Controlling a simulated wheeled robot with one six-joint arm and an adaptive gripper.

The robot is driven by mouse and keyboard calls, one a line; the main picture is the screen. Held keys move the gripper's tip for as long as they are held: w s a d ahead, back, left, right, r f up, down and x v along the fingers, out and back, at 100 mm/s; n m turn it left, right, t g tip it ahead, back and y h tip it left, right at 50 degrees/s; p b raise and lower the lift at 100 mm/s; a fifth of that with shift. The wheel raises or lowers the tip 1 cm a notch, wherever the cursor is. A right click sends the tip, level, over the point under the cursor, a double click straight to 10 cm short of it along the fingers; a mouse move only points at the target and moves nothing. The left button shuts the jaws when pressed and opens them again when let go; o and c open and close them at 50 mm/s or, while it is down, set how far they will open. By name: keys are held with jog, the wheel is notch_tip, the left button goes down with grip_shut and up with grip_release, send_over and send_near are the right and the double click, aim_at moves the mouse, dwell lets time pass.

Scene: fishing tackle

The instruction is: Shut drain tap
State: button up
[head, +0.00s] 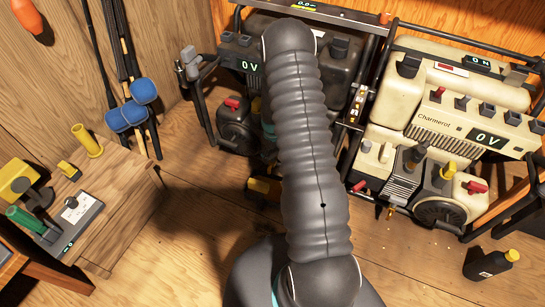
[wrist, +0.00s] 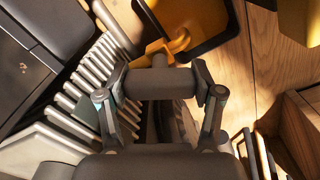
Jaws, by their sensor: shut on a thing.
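Pale ribbed fins (wrist: 88,85) of a machine stand close at the left of the gripper. In the head view my arm hides the gripper and the tap. The arm reaches toward a dark generator (head: 240,46) with a 0 V display.
A cream generator (head: 475,110) in a black frame stands at the right. A small black bottle with a yellow cap (head: 490,264) stands on the floor. A wooden bench (head: 125,200) is at the left, with blue-ended rods (head: 144,90) behind it.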

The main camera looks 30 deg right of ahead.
aim_at(273, 152)
jog(key=m+b, duration=0.2)
jog(key=m, duration=0.4)
jog(key=shift+f+b, duration=0.1)
jog(key=shift+b, duration=0.25)
jog(key=m+b, duration=0.1)
jog(key=m, duration=0.5)
jog(key=shift+s+m+b, duration=0.1)
jog(key=shift+m+b, duration=0.2)
jog(key=shift+b, duration=0.1)
jog(key=o, duration=0.9)
jog(key=shift+d, duration=0.1)
jog(key=shift+r, duration=0.2)
jog(key=shift+r, duration=0.25)
notch_tip(273, 152, up, 11)
jog(key=shift+r, duration=0.15)
